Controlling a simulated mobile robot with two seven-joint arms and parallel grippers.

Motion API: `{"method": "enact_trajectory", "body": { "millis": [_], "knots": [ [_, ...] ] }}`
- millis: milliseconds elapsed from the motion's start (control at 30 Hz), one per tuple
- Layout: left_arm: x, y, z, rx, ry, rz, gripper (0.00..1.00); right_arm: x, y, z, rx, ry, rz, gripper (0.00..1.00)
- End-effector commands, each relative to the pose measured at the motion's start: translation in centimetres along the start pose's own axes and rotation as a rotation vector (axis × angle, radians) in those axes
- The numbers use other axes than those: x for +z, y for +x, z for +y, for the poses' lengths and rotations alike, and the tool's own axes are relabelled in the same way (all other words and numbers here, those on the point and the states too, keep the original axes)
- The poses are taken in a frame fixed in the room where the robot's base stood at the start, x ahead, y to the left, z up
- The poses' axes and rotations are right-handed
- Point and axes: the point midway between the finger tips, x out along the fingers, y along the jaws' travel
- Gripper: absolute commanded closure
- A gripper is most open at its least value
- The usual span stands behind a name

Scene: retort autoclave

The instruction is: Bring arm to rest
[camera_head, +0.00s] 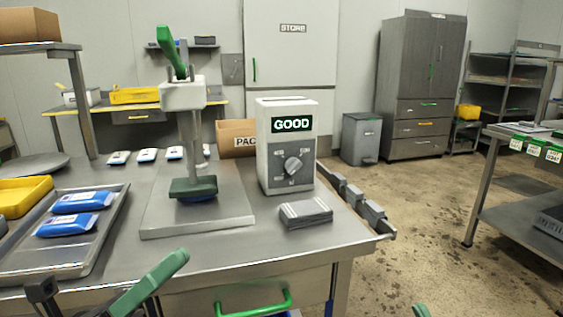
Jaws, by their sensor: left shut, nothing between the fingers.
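My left gripper (172,266) shows at the bottom left with green fingers, shut and empty. It is in front of the steel bench's near edge, between the metal tray and the green drawer handle (253,304). It appears clear of both in the picture. Only a small green tip of what looks like my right gripper (421,311) shows at the bottom edge, right of the bench. The rest of it is out of frame, so its jaws cannot be judged.
On the steel bench (290,245) stand a lever press (185,95), a white box reading GOOD (287,150) and a grey block (306,213). A metal tray (75,262) holds blue-white packs (80,202). Floor is open to the right, before another table (520,215).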

Motion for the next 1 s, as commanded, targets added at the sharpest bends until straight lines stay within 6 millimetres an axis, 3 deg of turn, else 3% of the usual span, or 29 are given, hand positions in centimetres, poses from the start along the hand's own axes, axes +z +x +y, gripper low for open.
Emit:
{"method": "enact_trajectory", "body": {
  "millis": [33, 200, 467, 567, 767, 867, 1000],
  "knots": [
    [-1.1, -0.7, -0.2, 0.015, -0.202, -0.064, 1.00, 0.0, 0.0, 0.0, 0.000, 0.000, 0.000, 0.45],
    [-3.3, -2.6, -0.6, 0.024, -0.830, -0.281, 1.00, 0.0, 0.0, 0.0, 0.000, 0.000, 0.000, 0.45],
    [-5.1, -5.3, -1.0, -0.056, -1.547, -0.606, 1.00, 0.0, 0.0, 0.0, 0.000, 0.000, 0.000, 0.45],
    [-4.0, -5.0, 0.7, 0.011, -1.611, -0.709, 1.00, 1.4, 1.2, 0.8, 0.008, 0.031, -0.116, 0.45],
    [-4.3, -7.0, 5.0, 0.205, -1.687, -0.945, 1.00, 6.0, 0.8, 1.2, 0.024, 0.106, -0.396, 0.45],
    [-5.0, -8.6, 6.8, 0.327, -1.727, -1.085, 1.00, 8.3, -0.2, 1.2, 0.030, 0.152, -0.563, 0.45],
    [-6.9, -11.7, 8.3, 0.519, -1.777, -1.298, 1.00, 10.9, -3.1, 0.6, 0.039, 0.226, -0.816, 0.45]
  ]
}}
